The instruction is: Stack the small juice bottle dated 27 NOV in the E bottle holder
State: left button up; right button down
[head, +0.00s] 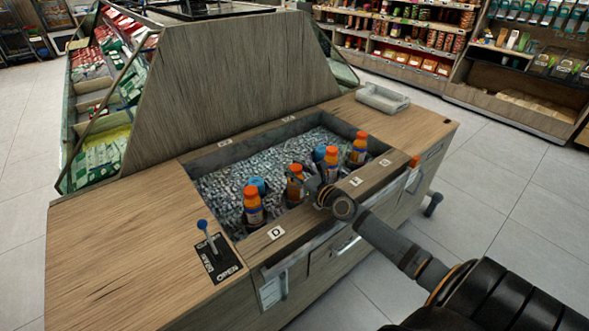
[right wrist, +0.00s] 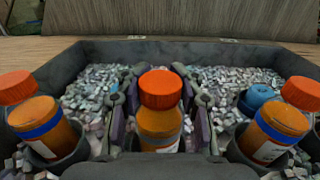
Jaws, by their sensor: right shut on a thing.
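My right gripper (head: 309,188) reaches over the front edge of the ice bin. It is shut on an orange juice bottle with an orange cap (head: 294,184). In the right wrist view this bottle (right wrist: 160,120) stands upright between the two fingers (right wrist: 160,108). I cannot read its date, and its base is hidden. On the front ledge, a D label (head: 276,233) is clear; the other labels, such as the one right of the gripper (head: 356,182), are too small to read surely. My left gripper is not in view.
More orange-capped bottles stand in the bin, one to the left (head: 252,207) and others to the right (head: 359,150). Blue caps show at left (head: 257,184) and right (head: 319,153). Grey ice (head: 225,190) fills the bin. A blue-knobbed lever (head: 205,230) stands on the wooden counter.

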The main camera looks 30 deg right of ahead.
jog(key=shift+f, duration=0.1)
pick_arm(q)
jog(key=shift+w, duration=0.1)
pick_arm(e)
jog(key=c, duration=0.8)
grip_release()
jog(key=shift+c, duration=0.2)
jog(key=shift+r, duration=0.2)
jog(key=s, duration=0.6)
jog(key=shift+d, duration=0.25)
jog(key=s+p, duration=0.1)
jog(key=s, duration=0.1)
jog(key=s+p, duration=0.2)
jog(key=s, duration=0.1)
jog(key=shift+s+d+r, duration=0.15)
jog(key=shift+d, duration=0.05)
jog(key=shift+s, duration=0.4)
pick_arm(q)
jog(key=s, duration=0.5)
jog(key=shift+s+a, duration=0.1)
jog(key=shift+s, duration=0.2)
